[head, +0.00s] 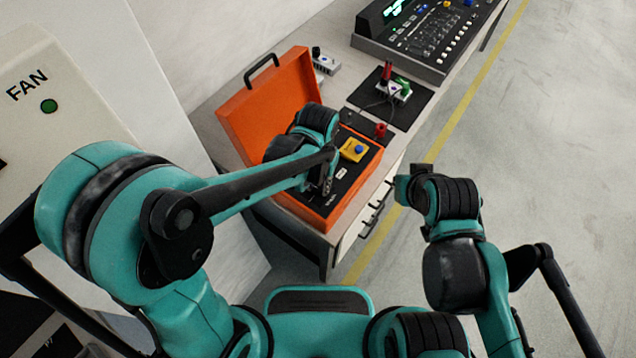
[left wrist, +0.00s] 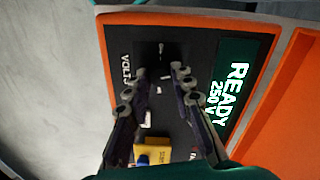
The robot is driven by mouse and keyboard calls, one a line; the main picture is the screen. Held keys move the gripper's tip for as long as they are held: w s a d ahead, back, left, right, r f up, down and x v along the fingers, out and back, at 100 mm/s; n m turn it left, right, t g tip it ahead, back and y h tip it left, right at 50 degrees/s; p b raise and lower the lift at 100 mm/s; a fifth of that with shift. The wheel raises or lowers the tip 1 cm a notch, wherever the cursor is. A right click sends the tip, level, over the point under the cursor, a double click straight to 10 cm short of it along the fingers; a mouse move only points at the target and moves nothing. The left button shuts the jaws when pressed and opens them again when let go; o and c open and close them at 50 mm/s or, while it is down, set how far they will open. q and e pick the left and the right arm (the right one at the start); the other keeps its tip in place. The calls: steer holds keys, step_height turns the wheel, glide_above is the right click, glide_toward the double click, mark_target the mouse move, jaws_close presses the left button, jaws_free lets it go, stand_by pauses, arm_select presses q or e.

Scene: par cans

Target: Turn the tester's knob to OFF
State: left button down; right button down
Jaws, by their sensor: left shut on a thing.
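The tester is an open orange case (head: 268,108) on the bench, with a dark panel inside. In the left wrist view its panel (left wrist: 205,50) carries a lit display (left wrist: 233,90) reading "READY 250 V". My left gripper (head: 328,186) is down at the panel's near part. In the left wrist view its two fingers (left wrist: 155,78) stand either side of a dark knob (left wrist: 150,52), shut on it. The knob is hard to tell from the black panel, and I cannot read its setting. My right gripper (head: 408,182) is off the bench's right side; its fingers are not clear.
A yellow block with a blue button (head: 354,150) sits on the panel close to my left gripper. Beyond are a dark mat (head: 418,103) with a small wired device (head: 395,90) and a mixing console (head: 430,45). Open floor (head: 540,130) lies to the right.

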arm_select(q)
steer(key=n, duration=1.1)
steer(key=shift+n, duration=2.1)
steer(key=c, duration=1.3)
jaws_free()
